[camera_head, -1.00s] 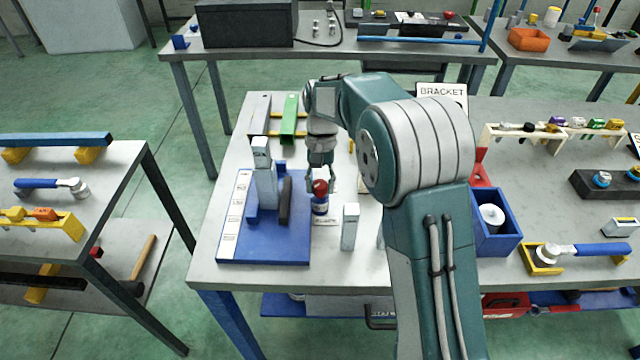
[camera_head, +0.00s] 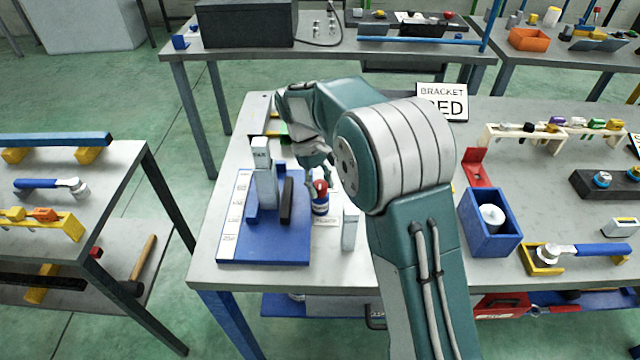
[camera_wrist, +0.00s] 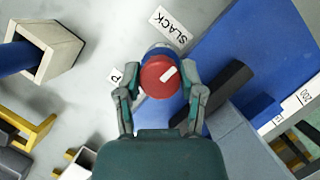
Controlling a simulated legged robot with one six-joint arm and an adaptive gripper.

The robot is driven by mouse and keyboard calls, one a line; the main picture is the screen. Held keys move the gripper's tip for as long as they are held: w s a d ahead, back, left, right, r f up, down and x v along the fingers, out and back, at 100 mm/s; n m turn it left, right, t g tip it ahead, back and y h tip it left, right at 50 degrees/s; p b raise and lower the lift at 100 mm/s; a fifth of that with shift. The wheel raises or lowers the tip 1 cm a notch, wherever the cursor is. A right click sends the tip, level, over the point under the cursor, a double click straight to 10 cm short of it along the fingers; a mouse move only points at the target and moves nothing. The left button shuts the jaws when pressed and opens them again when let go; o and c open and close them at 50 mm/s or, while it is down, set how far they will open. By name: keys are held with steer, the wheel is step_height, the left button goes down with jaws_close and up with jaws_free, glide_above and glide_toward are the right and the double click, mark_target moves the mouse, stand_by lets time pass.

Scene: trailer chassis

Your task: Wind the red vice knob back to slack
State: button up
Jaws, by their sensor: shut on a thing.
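The red vice knob (camera_wrist: 158,78) sits between my gripper's two fingers in the wrist view. It bears a white mark pointing to its upper right. In the head view the knob (camera_head: 320,187) tops a blue post at the right edge of the vice's blue base (camera_head: 275,247). My gripper (camera_wrist: 161,72) is shut on it, one finger on each side. A white SLACK label (camera_wrist: 170,27) lies just above the knob in the wrist view. A second label (camera_wrist: 118,73) at its left is mostly hidden by a finger. A black jaw bar (camera_head: 286,201) stands left of the knob.
A pale upright block (camera_head: 264,178) stands at the vice, beside a white scale strip (camera_head: 236,215). A grey post (camera_head: 350,229) stands close to the right of the knob. A blue box (camera_head: 490,222) is farther right. The table's front strip is clear.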

steer(key=shift+w+n, duration=0.1)
steer(key=shift+n, duration=0.2)
steer(key=o, duration=1.2)
steer(key=shift+a, duration=0.15)
steer(key=shift+c, duration=0.2)
steer(key=v, duration=1.2)
steer(key=shift+f, duration=0.1)
